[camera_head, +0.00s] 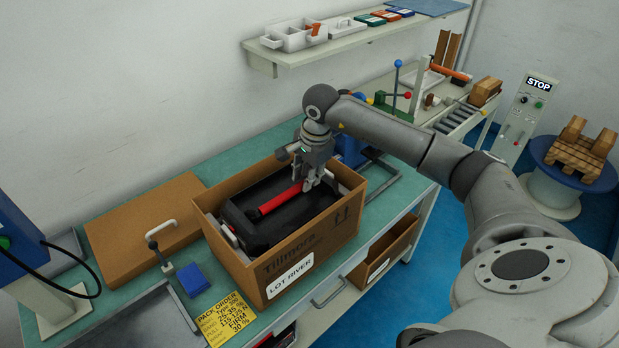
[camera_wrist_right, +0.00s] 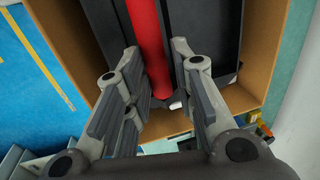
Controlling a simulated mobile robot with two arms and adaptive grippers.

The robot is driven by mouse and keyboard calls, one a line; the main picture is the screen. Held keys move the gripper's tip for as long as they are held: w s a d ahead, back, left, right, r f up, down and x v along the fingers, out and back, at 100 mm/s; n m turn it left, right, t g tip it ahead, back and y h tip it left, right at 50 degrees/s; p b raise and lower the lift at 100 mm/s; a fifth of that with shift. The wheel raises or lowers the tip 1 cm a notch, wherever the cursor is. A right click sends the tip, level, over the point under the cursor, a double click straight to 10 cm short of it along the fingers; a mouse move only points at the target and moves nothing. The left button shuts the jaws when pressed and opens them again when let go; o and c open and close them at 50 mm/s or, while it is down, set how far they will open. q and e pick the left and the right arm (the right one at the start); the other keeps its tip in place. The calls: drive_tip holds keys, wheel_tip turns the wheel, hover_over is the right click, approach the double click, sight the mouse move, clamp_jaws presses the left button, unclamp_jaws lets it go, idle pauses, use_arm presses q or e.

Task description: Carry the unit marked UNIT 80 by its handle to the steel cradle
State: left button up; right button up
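A black unit (camera_head: 262,222) with a red bar handle (camera_head: 280,200) lies inside an open cardboard box (camera_head: 330,240) on the green bench. No UNIT 80 marking is readable on it. My right gripper (camera_head: 307,185) is over the far end of the handle, pointing down. In the right wrist view, my gripper (camera_wrist_right: 155,62) has its fingers spread, with the red handle (camera_wrist_right: 148,40) running between them and a gap at the right finger. I cannot tell whether the left finger touches it. A grey metal frame (camera_head: 392,183) lies behind the box; I cannot tell if it is the steel cradle. My left gripper is not in view.
The box walls stand close around the unit. A cardboard panel (camera_head: 140,225), a blue block (camera_head: 193,279) and a yellow pack-order card (camera_head: 226,320) lie left of the box. A wall shelf (camera_head: 350,40) hangs behind. A roller rack (camera_head: 462,118) stands at the back right.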

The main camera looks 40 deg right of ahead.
drive_tip(key=shift+o, duration=0.5)
drive_tip(key=shift+w+a+r, duration=0.1)
drive_tip(key=shift+w+r, duration=0.25)
drive_tip(key=shift+w, duration=0.1)
drive_tip(key=shift+o, duration=1.3)
drive_tip(key=shift+w+a+r, duration=0.1)
drive_tip(key=shift+w+r, duration=0.2)
drive_tip(key=shift+w, duration=0.4)
drive_tip(key=o, duration=0.4)
drive_tip(key=shift+w+a, duration=0.1)
drive_tip(key=shift+w, duration=0.55)
drive_tip(key=shift+c, duration=0.2)
drive_tip(key=o, duration=0.3)
drive_tip(key=shift+w, duration=0.25)
drive_tip(key=o, duration=0.7)
drive_tip(key=shift+w+f, duration=0.1)
drive_tip(key=shift+w, duration=0.1)
drive_tip(key=shift+c, duration=0.2)
drive_tip(key=shift+o, duration=0.6)
drive_tip(key=shift+s, duration=0.15)
